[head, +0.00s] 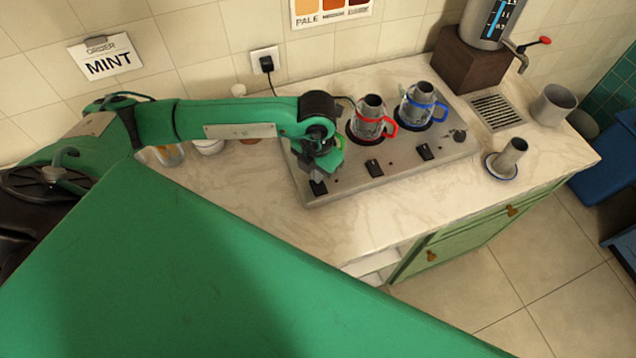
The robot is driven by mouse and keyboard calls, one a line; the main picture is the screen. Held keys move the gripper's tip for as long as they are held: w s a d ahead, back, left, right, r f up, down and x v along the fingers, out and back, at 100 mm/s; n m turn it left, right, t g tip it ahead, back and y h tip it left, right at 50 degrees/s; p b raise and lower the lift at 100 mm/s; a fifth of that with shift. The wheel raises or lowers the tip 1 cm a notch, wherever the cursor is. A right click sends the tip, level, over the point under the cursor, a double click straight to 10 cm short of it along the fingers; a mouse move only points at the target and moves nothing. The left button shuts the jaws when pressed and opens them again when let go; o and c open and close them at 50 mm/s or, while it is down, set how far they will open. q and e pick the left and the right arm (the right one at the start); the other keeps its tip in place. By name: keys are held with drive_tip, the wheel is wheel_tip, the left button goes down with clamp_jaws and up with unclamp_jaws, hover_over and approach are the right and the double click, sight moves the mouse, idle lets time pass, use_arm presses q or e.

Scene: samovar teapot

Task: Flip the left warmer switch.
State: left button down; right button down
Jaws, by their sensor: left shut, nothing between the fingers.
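A grey warmer panel (345,187) lies on the counter with a row of black switches along its front. The left switch (318,187) is at the panel's front left corner. The middle switch (374,168) and right switch (425,152) show clearly. My left gripper (317,174) points down over the left switch, shut and empty. Its fingertips are right by the switch; I cannot tell whether they touch it. The wrist hides most of the panel's left end, and the switch's position is unclear. My right gripper is not in view.
A red-handled pot (369,120) and a blue-handled pot (418,104) stand on the panel, right of my wrist. A samovar (487,25) on a brown block, a drain grate (497,112) and grey cups (553,104) are farther right. The counter (270,215) before the panel is clear.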

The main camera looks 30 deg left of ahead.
use_arm(q)
drive_tip(key=shift+f+b, duration=0.3)
drive_tip(key=shift+f, duration=0.1)
drive_tip(key=shift+r, duration=0.2)
drive_tip(key=shift+r+p, duration=0.65)
drive_tip(key=shift+r, duration=0.25)
drive_tip(key=shift+r+p, duration=1.05)
drive_tip(key=shift+r, duration=1.45)
